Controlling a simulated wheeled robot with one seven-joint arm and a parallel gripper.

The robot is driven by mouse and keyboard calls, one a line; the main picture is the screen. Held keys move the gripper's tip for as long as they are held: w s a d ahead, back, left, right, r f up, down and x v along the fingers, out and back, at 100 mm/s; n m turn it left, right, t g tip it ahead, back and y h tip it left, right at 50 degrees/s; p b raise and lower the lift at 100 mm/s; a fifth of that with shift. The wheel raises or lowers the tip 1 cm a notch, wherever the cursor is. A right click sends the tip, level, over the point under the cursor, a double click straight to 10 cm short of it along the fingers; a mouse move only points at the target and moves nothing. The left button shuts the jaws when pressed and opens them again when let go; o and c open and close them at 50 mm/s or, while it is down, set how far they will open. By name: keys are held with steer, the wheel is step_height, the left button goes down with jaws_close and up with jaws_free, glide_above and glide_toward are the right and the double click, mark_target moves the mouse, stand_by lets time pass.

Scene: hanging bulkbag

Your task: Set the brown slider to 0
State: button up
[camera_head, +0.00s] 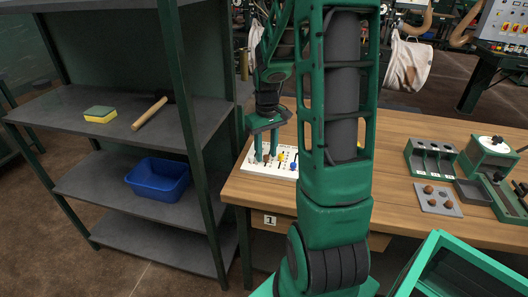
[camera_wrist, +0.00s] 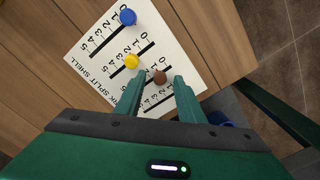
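The brown slider (camera_wrist: 160,77) is a round knob on a white panel (camera_wrist: 185,50) printed with number scales from 0 to 5. My gripper (camera_wrist: 161,80) points down at the panel, its fingers apart on either side of the brown knob. I cannot tell whether either finger touches it. The exact number at the brown knob is hard to read because the fingers hide part of its scale. A yellow slider (camera_wrist: 131,62) and a blue slider (camera_wrist: 127,17) sit on neighbouring scales. In the head view my gripper (camera_head: 266,158) is low over the panel (camera_head: 252,168).
The panel lies at the left end of a wooden workbench (camera_head: 405,140). A grey shelf (camera_head: 95,118) with a sponge (camera_head: 100,114), a hammer (camera_head: 150,113) and a blue bin (camera_head: 158,180) stands to the left. Green fixtures (camera_head: 430,158) stand on the bench's right.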

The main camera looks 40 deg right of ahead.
mark_target(264, 166)
jaws_close()
steer(key=shift+s+a, duration=0.3)
steer(key=shift+a, duration=0.2)
steer(key=shift+s+a, duration=0.3)
steer(key=shift+a, duration=0.2)
jaws_free()
step_height(264, 166, up, 11)
steer(key=shift+f, duration=0.15)
stand_by(0.4)
